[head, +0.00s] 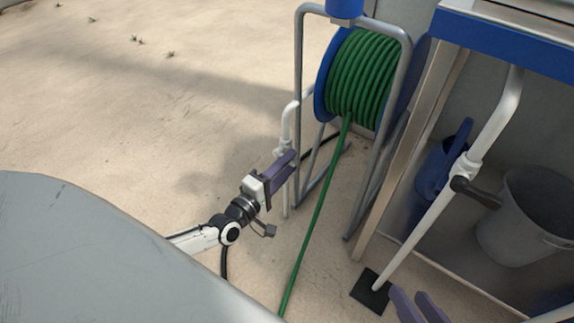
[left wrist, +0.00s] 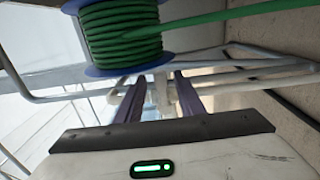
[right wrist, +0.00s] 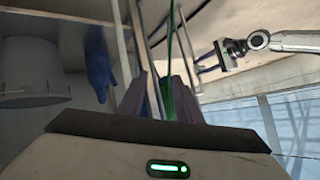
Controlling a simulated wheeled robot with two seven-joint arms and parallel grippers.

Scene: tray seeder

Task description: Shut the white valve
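A thin white pipe with a white valve (head: 281,151) stands beside the hose reel in the head view. My left gripper (head: 285,170) is at this valve, its purple fingers partly covering the pipe. In the left wrist view, the white valve (left wrist: 165,94) shows between the two spread fingers; I cannot tell whether they touch it. A second, thicker white pipe (head: 420,232) at the right carries a valve with a black handle (head: 475,191). My right gripper (head: 418,306) is open and empty at the bottom of the head view, near that pipe's black foot.
The green hose reel (head: 362,78) stands in a grey tube frame (head: 299,60), its hose (head: 322,215) running across the floor. A bench with a blue edge (head: 500,38) is at the right, with a blue watering can (head: 436,165) and a grey bucket (head: 525,215) under it. The left floor is clear.

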